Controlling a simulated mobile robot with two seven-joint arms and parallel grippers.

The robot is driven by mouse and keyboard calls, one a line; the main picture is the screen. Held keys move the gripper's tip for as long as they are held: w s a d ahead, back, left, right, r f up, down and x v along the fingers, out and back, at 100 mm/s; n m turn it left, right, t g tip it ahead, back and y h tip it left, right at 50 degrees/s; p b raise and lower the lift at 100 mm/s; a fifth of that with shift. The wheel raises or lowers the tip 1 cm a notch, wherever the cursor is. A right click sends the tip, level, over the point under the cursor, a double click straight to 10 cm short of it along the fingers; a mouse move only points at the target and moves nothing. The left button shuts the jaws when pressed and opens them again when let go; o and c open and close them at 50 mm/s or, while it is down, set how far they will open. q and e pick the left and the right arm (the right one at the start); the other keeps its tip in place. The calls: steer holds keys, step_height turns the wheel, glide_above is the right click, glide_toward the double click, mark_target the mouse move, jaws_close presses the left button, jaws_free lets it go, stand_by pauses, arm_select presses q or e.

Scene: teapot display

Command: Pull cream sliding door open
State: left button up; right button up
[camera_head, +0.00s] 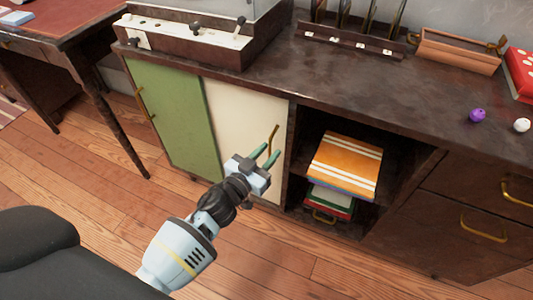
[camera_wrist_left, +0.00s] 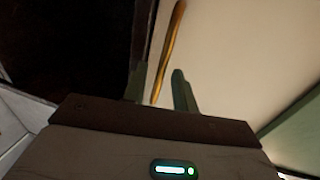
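The cream sliding door (camera_head: 238,112) is in the cabinet front, right of the green door (camera_head: 172,108) and left of an open shelf bay. Its upright brass handle (camera_head: 273,138) is near its right edge. My left gripper (camera_head: 267,152) is in front of the door at the handle's lower part. In the left wrist view the handle (camera_wrist_left: 169,48) runs down between the two spread fingers (camera_wrist_left: 159,86), with gaps showing on both sides. I cannot tell how deep it sits between them. The cream door (camera_wrist_left: 240,60) fills the right of that view. My right gripper is not in view.
The open bay right of the door holds an orange striped box (camera_head: 346,162) and other stacked items. Drawers with brass handles (camera_head: 484,228) are farther right. A small desk (camera_head: 75,35) stands at the left. The wooden floor (camera_head: 270,255) in front is clear.

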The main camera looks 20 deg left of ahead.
arm_select(q)
jaws_close()
steer(key=a+p, duration=0.1)
steer(key=a, duration=1.7)
steer(key=shift+w+a+p, duration=0.25)
steer(key=shift+a+p, duration=0.1)
steer(key=shift+p, duration=0.05)
steer(key=shift+c, duration=0.2)
jaws_free()
steer(key=shift+o, duration=0.7)
